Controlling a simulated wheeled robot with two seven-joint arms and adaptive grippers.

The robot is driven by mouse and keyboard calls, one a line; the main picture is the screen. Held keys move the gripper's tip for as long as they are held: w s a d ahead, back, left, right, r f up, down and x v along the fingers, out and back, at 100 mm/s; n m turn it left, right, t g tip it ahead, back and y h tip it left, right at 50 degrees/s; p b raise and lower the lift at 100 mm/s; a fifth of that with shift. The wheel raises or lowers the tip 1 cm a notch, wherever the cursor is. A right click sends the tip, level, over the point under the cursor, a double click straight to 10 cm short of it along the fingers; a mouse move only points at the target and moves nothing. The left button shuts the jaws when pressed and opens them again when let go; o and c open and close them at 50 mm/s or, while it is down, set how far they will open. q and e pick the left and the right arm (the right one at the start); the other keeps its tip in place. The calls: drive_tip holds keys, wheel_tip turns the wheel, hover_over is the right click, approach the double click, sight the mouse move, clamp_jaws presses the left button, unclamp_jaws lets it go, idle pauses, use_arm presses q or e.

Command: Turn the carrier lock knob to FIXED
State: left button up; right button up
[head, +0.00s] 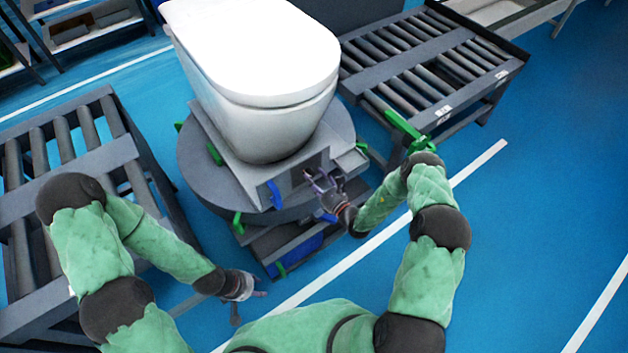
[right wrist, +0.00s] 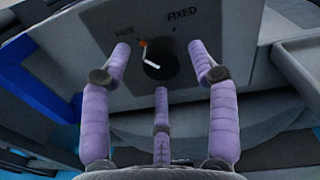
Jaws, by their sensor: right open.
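The carrier lock knob (right wrist: 162,66) is a dark round knob on a grey panel (right wrist: 215,30) in the right wrist view. Its white and orange pointer (right wrist: 147,53) slants up and left, toward a blurred label (right wrist: 124,31); the word FIXED (right wrist: 182,15) is printed at the upper right. My right gripper (right wrist: 163,55) is open, with its purple fingers spread around the knob in the picture; I cannot tell whether any touches. In the head view, my right gripper (head: 319,181) is at the carrier's front panel and hides the knob. My left gripper (head: 250,296) is open and empty, low over the floor.
A white toilet (head: 255,70) sits on the carrier above a round grey turntable (head: 200,175). Roller conveyors stand at left (head: 75,160) and right (head: 430,65). Blue floor at right is clear.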

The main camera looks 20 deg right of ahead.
drive_tip(key=shift+w+a, duration=0.15)
drive_tip(key=shift+w, duration=0.15)
drive_tip(key=c, duration=1.1)
